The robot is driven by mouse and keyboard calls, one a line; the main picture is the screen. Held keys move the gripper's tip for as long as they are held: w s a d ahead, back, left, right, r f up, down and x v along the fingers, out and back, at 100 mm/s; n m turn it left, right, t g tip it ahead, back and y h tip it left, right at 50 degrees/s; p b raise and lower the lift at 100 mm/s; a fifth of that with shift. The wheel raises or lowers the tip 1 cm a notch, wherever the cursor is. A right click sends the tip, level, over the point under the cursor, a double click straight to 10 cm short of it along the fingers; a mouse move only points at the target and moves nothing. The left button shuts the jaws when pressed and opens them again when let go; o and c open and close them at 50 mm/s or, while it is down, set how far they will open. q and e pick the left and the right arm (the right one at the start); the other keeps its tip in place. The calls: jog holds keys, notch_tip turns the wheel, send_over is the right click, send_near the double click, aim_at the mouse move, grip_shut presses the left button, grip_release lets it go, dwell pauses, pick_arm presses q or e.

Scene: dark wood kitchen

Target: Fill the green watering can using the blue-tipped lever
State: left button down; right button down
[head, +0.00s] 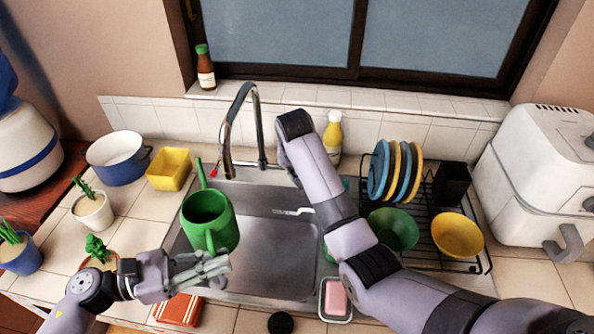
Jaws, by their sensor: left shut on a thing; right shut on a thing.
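The green watering can (222,232) is held over the left part of the sink, its open top up and its spout towards the faucet. My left gripper (205,270) is shut on its handle at the near side. The curved metal faucet (230,120) stands behind the sink. A red-tipped lever (214,173) shows at its left base. The blue-tipped lever is not visible. My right arm reaches across the sink to the right of the faucet; its gripper is hidden behind its own wrist. I cannot see any water flowing.
The metal sink (265,262) has bare room in its basin. To its right are a dish rack (477,262) with plates and bowls, and a pink sponge (335,297). On the left stand a blue-and-white pot (118,165), a yellow container (169,170) and several potted plants.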

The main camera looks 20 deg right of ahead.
jog(key=shift+d+r+n+y, duration=0.1)
jog(key=shift+d+n+y, duration=0.65)
jog(key=shift+d+n, duration=0.95)
jog(key=shift+d+n+y, duration=0.75)
jog(key=shift+d+n, duration=0.4)
jog(key=shift+n, duration=1.05)
jog(key=c, duration=1.6)
grip_release()
jog(key=shift+c, duration=0.2)
jog(key=v, duration=1.2)
jog(key=shift+d, duration=0.1)
